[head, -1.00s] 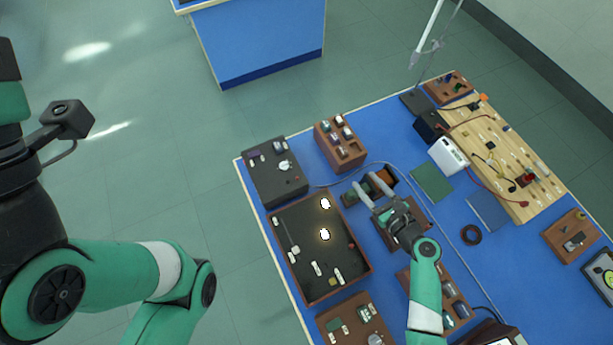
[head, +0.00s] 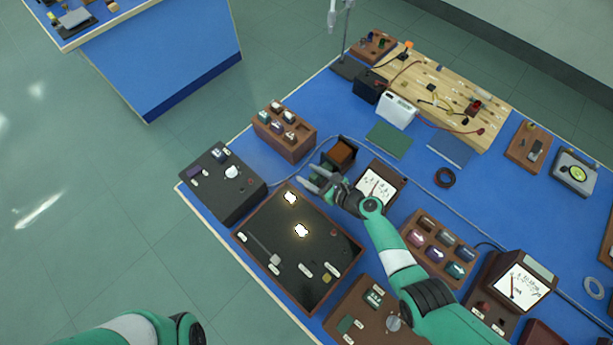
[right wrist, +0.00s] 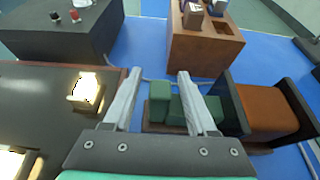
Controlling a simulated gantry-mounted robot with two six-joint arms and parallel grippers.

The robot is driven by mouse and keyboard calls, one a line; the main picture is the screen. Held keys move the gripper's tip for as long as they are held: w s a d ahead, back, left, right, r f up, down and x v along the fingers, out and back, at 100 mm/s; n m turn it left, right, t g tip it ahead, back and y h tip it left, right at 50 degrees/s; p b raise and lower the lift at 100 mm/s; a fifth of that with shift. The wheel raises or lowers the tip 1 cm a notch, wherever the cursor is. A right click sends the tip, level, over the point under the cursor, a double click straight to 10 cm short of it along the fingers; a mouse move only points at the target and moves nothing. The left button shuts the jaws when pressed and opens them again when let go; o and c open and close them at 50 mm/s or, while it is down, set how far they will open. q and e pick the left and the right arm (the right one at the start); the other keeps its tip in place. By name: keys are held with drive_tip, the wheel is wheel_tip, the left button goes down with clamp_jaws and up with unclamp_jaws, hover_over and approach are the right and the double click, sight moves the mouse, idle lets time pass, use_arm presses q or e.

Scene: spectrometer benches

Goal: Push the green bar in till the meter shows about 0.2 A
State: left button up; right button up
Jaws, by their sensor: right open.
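The green bar (right wrist: 160,97) shows between and beyond my right fingers in the right wrist view, on a wooden base. It lies beside a brown coil (right wrist: 268,108) with black end plates. The coil also shows in the head view (head: 342,153). My right gripper (head: 312,178) is open over the bar's outer end, with one finger in front of part of the bar. I cannot tell whether it touches the bar. A white-dial meter (head: 375,188) stands next to the gripper, partly behind my wrist; its reading is too small to tell. My left gripper is out of view.
A dark panel with two glowing lamps (head: 333,258) lies left of and below my right gripper. A dark box (head: 222,184) and a wooden block with small parts (head: 280,145) stand close by. Another meter (head: 520,284) stands at the right.

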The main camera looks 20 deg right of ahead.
drive_tip(key=shift+x, duration=0.8)
clamp_jaws()
drive_tip(key=shift+d, duration=0.15)
idle(0.7)
